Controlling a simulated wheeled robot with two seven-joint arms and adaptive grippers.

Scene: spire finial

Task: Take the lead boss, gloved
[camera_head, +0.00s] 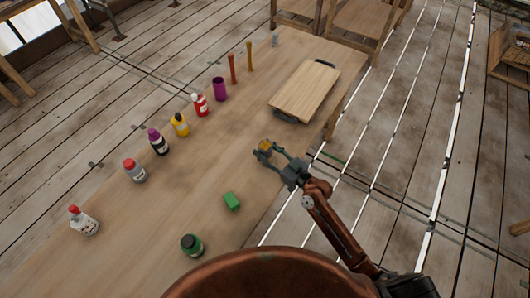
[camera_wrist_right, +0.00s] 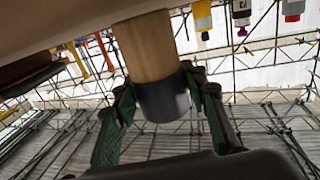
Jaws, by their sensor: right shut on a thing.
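My right gripper (camera_head: 268,150) is above the near right part of the wooden table (camera_head: 190,180). It is shut on a wood-coloured piece with a dark grey end. In the right wrist view, the green-padded fingers (camera_wrist_right: 160,115) stand on both sides of this held piece (camera_wrist_right: 162,98), and its pale wooden part runs toward the top of the picture. In the head view only a small orange-brown bit of it shows between the fingers. I cannot tell for sure whether this is the lead boss. No glove can be made out. My left gripper is not in view.
A green block (camera_head: 231,201) and a green jar (camera_head: 192,245) stand near the front edge. Several bottles, including a yellow one (camera_head: 180,126), and a purple cup (camera_head: 219,89) line the far side. A wooden board (camera_head: 305,90) lies at the right end. The table's middle is clear.

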